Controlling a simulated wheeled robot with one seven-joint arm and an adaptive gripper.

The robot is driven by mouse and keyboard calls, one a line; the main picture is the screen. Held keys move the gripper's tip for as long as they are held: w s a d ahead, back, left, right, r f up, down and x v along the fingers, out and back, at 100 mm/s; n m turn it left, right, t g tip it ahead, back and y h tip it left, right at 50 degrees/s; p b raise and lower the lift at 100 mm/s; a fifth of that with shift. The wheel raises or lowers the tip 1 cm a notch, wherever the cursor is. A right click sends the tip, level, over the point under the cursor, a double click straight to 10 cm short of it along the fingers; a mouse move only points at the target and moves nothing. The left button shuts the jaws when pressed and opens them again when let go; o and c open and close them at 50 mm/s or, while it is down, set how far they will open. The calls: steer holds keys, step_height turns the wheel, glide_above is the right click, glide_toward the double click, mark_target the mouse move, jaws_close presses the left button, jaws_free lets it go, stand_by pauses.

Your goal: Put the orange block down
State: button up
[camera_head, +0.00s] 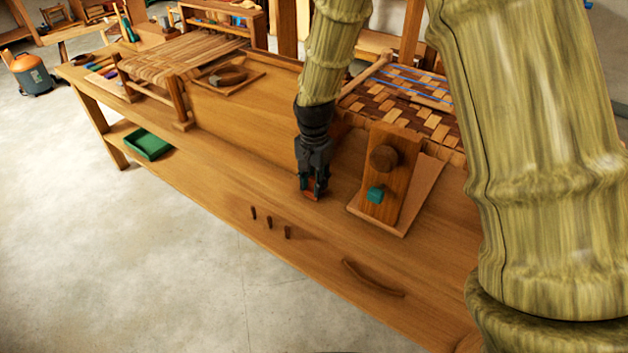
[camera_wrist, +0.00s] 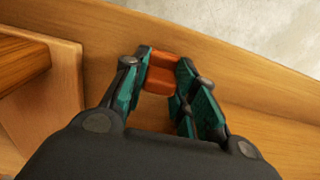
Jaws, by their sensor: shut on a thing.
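The orange block (camera_wrist: 160,73) is between the two green-padded fingers of my gripper (camera_wrist: 165,80) in the wrist view. The fingers are shut on it from both sides. In the head view, my gripper (camera_head: 313,188) points down at the wooden bench (camera_head: 230,165), and only a small part of the orange block (camera_head: 310,195) shows at its fingertips. The block is at or very close to the bench top; I cannot tell whether it touches.
A tilted wooden board (camera_head: 377,212) with a round knob (camera_head: 383,158) and a teal block (camera_head: 375,194) stands right of my gripper. A woven seat (camera_head: 400,105) is behind. A green tray (camera_head: 148,145) is at the left. Bench space left of my gripper is clear.

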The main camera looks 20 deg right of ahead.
mark_target(314, 179)
steer(key=o, duration=0.8)
steer(key=shift+f, duration=0.1)
steer(key=shift+o, duration=0.2)
step_height(314, 179, up, 12)
stand_by(0.5)
